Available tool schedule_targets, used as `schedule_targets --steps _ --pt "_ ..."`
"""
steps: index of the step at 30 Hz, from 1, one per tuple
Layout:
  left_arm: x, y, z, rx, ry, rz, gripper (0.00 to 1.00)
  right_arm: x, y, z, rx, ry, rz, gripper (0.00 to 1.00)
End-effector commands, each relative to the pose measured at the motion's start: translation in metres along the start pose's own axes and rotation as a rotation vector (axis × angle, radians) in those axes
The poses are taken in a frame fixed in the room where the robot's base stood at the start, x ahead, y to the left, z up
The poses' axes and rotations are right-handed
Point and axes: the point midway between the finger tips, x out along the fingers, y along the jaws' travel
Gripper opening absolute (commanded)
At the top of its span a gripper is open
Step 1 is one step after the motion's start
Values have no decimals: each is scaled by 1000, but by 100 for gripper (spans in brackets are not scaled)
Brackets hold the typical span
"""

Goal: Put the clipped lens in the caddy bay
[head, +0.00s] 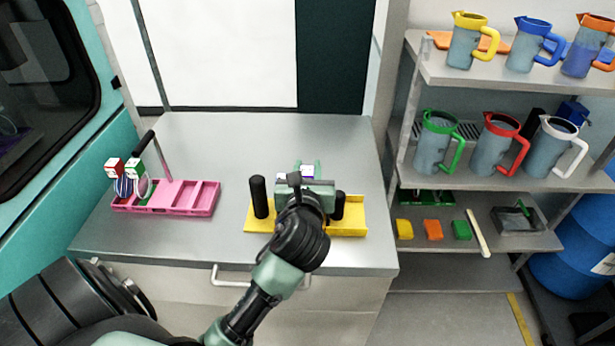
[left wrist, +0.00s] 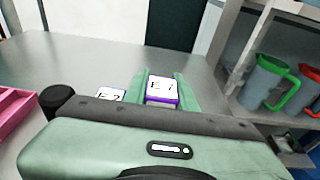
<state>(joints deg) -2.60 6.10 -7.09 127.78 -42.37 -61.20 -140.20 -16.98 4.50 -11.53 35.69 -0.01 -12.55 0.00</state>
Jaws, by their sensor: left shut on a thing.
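My left gripper (head: 308,170) is over the yellow stand in the middle of the bench, its green fingers pointing away. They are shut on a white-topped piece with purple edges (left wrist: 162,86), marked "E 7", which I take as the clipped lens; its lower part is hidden. A second white label (left wrist: 110,95) shows left of the fingers in the left wrist view, partly hidden by the gripper body. The pink caddy (head: 182,212) stands on the left of the bench. A red-and-white-topped piece (head: 115,166) and a green-and-white-topped piece (head: 136,168) stand at its left end; its right bays look empty.
The yellow stand (head: 352,229) has a black post (head: 259,197) at its left and another (head: 338,206) at its right. A dark-tipped pink handle (head: 160,160) rises from the caddy. Shelves with jugs (head: 435,140) stand right of the bench. Bare bench (head: 232,190) separates caddy and stand.

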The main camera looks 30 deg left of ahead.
Motion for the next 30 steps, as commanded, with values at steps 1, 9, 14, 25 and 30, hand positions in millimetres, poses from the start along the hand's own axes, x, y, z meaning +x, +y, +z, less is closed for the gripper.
schedule_targets --steps 1,9,14,25,30 --pt "2 0 -10 1 2 1 0 2 1 1 0 -1 1 83" --pt "4 0 -20 -1 -2 0 0 2 2 4 -1 -6 3 83" --pt "4 0 -21 0 -1 0 0 2 2 6 0 -9 3 83" --pt "5 0 -23 0 -1 0 36 2 2 7 1 -10 3 83" --pt "1 0 -21 -2 0 -1 36 3 2 7 1 -10 3 83"
